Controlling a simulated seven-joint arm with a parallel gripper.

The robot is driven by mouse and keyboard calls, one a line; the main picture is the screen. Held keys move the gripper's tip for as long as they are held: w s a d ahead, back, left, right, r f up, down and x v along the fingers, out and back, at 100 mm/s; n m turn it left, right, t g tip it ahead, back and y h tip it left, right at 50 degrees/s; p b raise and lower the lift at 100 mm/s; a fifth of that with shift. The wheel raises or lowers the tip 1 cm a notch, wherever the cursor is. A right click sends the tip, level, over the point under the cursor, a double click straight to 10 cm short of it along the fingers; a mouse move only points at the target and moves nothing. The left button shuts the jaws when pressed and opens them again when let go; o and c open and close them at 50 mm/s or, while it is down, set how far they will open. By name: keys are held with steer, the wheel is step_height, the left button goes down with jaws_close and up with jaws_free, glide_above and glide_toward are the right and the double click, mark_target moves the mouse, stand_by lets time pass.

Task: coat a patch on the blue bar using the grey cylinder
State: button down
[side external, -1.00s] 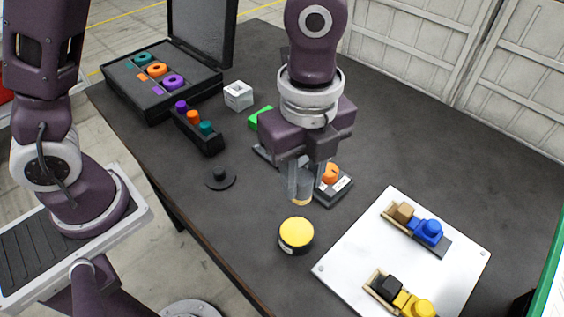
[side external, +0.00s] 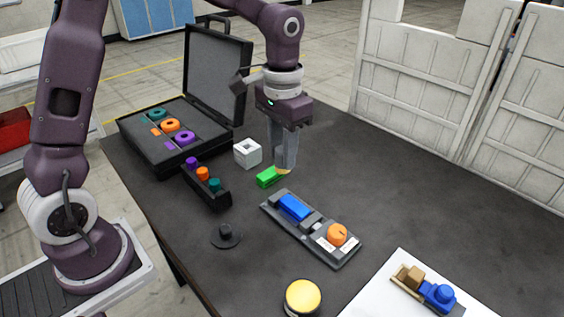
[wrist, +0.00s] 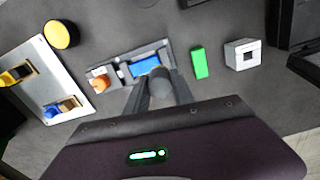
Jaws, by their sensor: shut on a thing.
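The blue bar (side external: 294,207) lies in a long grey fixture (side external: 338,258) on the dark table, beside an orange knob (side external: 337,235). It also shows in the wrist view (wrist: 146,66), with no distinct patch visible on it. My gripper (side external: 285,160) is shut on the grey cylinder (wrist: 159,84), which points down between the fingers. In the side view its lower end shows a small tan-yellow tip (side external: 284,171). In that view the tip appears above and behind the bar, near the green block (side external: 268,177). The fingers hide most of the cylinder there. Its exact height is unclear.
A white cube (side external: 247,152) and a black peg rack (side external: 207,186) stand left of the fixture. A yellow-topped round pot (side external: 303,297) is at the front. A white board (side external: 385,300) with parts is front right. An open black case (side external: 135,137) is behind. The right table is clear.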

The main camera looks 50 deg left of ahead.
steer(key=shift+f, duration=3.25)
steer(key=shift+d+f, duration=0.45)
steer(key=shift+f, duration=0.3)
steer(key=shift+d, duration=3.4)
steer(key=shift+a, duration=3.9)
steer(key=shift+d+r, duration=0.1)
steer(key=shift+r, duration=4.1)
